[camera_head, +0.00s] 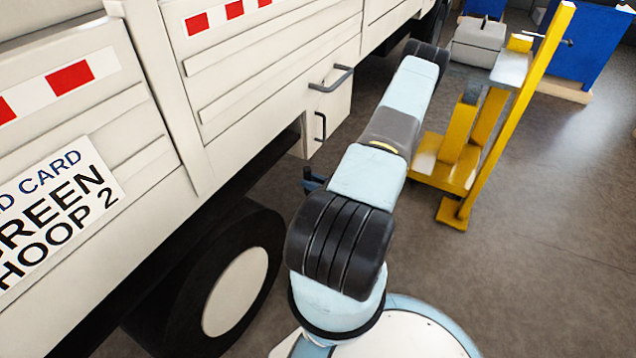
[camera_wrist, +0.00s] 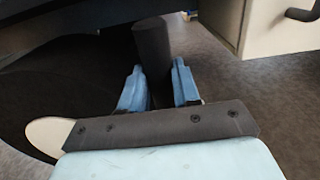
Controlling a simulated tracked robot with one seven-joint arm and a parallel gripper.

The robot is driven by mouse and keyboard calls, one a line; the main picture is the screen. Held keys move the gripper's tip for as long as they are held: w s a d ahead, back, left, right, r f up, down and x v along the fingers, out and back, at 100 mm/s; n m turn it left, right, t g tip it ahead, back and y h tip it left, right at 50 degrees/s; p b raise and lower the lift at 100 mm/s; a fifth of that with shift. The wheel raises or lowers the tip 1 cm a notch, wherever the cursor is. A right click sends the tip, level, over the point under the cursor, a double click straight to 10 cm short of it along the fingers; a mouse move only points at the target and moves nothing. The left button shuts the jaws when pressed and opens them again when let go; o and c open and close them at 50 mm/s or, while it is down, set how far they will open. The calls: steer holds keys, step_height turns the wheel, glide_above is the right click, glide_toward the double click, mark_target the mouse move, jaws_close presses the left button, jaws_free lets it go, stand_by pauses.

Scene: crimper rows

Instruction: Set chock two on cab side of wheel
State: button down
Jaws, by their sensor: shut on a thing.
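In the wrist view, my gripper (camera_wrist: 157,70) has two blue fingers closed on a dark grey, round-ended block (camera_wrist: 152,38). It appears to be the chock, but no number on it is visible. My gripper partly shows in the head view (camera_head: 312,180), low beside the truck and right of the wheel; my arm hides much of it. The truck's wheel (camera_head: 235,290) has a black tyre and a pale hub in the head view. A dark tyre-like shape (camera_wrist: 60,105) fills the left of the wrist view. Whether the block touches the floor or tyre cannot be told.
The white truck side (camera_head: 270,80) runs along the left, with a handled box (camera_head: 328,115) below the bed. A yellow stand (camera_head: 490,130) is at right, before a blue cabinet (camera_head: 590,50). Grey floor (camera_head: 540,240) is clear at right.

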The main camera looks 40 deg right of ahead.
steer(key=f+x, duration=0.2)
steer(key=x, duration=1.6)
stand_by(1.0)
steer(key=shift+s+f, duration=0.1)
steer(key=shift+f, duration=0.6)
stand_by(0.5)
steer(key=shift+f, duration=0.6)
stand_by(0.4)
steer(key=c, duration=1.1)
jaws_free()
steer(key=shift+f, duration=0.1)
steer(key=o, duration=0.4)
steer(key=shift+c, duration=0.2)
